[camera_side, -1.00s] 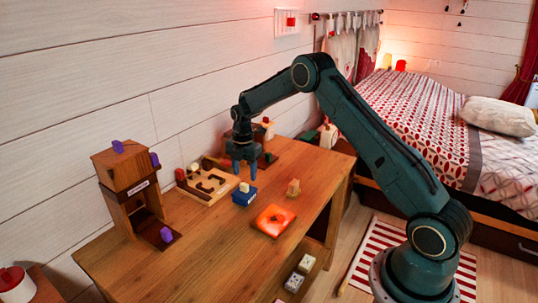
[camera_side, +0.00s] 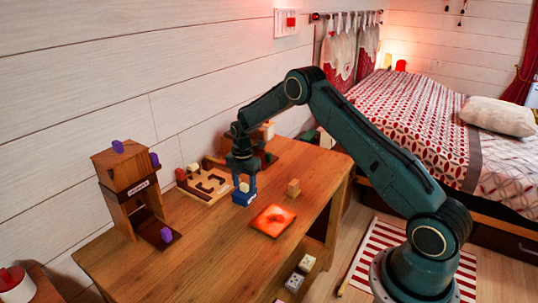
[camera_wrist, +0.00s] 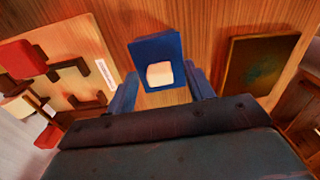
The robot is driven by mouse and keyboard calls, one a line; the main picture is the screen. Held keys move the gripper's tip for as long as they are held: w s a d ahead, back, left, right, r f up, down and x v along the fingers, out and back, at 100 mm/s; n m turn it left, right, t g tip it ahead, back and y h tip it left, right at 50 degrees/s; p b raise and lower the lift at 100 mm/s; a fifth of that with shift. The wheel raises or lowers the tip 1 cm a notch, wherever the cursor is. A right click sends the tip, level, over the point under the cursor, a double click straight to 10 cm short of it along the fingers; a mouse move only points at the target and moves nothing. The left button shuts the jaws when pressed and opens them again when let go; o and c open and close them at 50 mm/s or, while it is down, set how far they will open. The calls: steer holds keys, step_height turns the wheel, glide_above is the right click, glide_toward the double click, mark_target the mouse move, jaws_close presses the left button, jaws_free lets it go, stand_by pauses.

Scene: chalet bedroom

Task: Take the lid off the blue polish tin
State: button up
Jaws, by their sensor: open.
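The blue polish tin (camera_side: 242,199) stands on the wooden table, a small square blue box with a pale label on its front. A cream knob (camera_side: 244,187) sits on top; in the wrist view the knob (camera_wrist: 160,73) shows on the blue square top (camera_wrist: 152,48). I cannot make out the seam between lid and tin. My gripper (camera_side: 244,183) points down over the tin. Its blue fingers are open, one on each side of the knob, with space between them and the knob in the wrist view. Contact with the tin's sides cannot be told.
A wooden maze board (camera_side: 208,186) lies close on the left. A wooden tower (camera_side: 128,185) with purple pieces stands farther left. The front table area is clear.

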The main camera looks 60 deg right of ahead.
mark_target(244, 184)
steer(key=c, duration=1)
steer(key=shift+r, duration=0.15)
steer(key=shift+c, duration=0.2)
step_height(244, 184, up, 20)
stand_by(0.5)
